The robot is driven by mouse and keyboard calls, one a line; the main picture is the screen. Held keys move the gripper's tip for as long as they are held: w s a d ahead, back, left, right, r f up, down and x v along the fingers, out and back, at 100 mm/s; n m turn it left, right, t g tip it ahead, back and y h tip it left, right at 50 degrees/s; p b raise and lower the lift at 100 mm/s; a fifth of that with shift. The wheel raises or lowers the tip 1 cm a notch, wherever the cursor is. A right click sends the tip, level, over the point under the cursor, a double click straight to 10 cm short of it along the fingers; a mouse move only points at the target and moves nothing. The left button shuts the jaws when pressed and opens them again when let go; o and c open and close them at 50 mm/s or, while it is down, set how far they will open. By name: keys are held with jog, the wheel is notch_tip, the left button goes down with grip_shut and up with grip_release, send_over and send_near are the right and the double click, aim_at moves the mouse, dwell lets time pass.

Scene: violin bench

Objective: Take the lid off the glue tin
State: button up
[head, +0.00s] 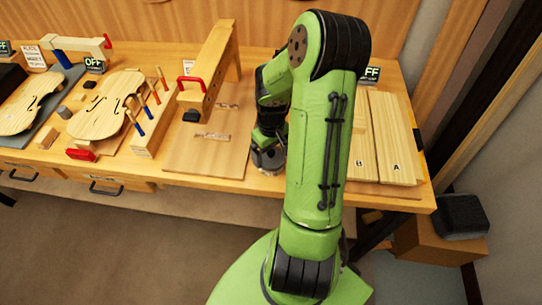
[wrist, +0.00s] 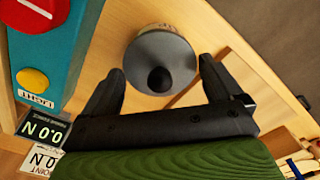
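The glue tin (head: 268,162) stands near the front edge of the bench, partly hidden by my arm in the head view. In the wrist view its round grey lid (wrist: 146,52) sits on top, with a dark knob (wrist: 160,79) at the middle. The tin's pale side shows only as a thin strip beyond the lid. My gripper (wrist: 162,70) is open, with one dark finger on each side of the lid and a visible gap at both. In the head view my gripper (head: 268,136) is just above the tin, its fingers unclear.
A teal box (wrist: 62,50) with a red switch and yellow button is at the wrist view's left. A wooden board (head: 205,160) lies left of the tin. Boards marked A and B (head: 395,140) lie right of my arm. Violin bodies (head: 105,108) are farther left.

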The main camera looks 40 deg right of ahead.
jog(key=c, duration=0.5)
jog(key=shift+c, duration=0.2)
